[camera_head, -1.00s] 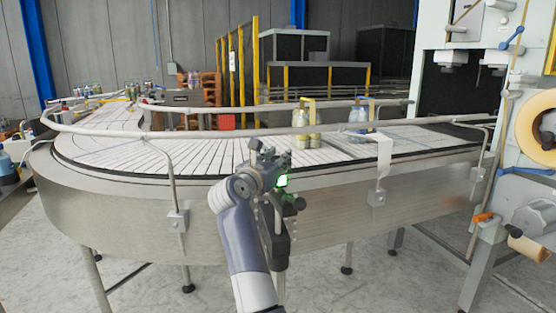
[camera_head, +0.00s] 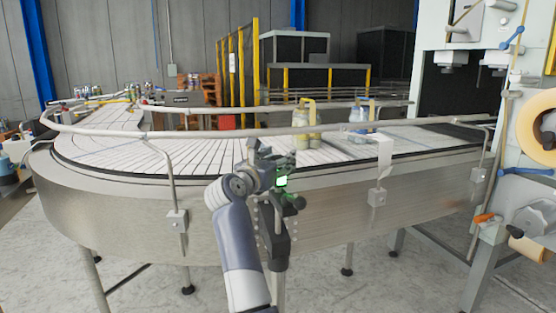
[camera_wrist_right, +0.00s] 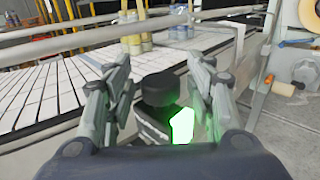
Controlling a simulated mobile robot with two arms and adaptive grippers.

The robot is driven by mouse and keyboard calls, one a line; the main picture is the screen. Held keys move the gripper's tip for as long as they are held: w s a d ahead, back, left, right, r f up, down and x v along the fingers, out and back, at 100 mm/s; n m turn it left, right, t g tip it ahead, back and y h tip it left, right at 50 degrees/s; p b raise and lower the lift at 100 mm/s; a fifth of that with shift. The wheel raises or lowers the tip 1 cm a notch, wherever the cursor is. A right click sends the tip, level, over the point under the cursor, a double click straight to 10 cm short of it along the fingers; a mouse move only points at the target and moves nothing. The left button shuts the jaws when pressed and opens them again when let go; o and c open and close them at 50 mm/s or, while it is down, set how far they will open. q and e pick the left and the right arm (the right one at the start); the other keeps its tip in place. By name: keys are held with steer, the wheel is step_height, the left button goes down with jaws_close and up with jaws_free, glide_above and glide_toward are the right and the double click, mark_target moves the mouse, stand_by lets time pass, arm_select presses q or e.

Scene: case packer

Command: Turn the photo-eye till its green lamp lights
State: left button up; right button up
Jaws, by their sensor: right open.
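The photo-eye (camera_head: 287,194) is a small dark unit on a black bracket and post in front of the curved conveyor. Its green lamp (camera_head: 282,181) is lit; the lamp also glows brightly in the right wrist view (camera_wrist_right: 182,126). My right gripper (camera_head: 272,158) is at the top of the photo-eye and partly hides it. In the right wrist view, the open fingers (camera_wrist_right: 160,78) stand on both sides of the photo-eye's round black top (camera_wrist_right: 160,89). I cannot tell whether either finger touches it. My left gripper is in neither view.
The conveyor (camera_head: 110,205) with its guard rail (camera_head: 230,133) curves behind the photo-eye. Bottles (camera_head: 300,118) with yellow parts stand on its belt. A machine with a tape roll (camera_head: 540,128) stands at the right. The floor in front is clear.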

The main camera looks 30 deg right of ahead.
steer(key=shift+a, duration=0.15)
steer(key=v, duration=0.7)
steer(key=shift+s, duration=0.15)
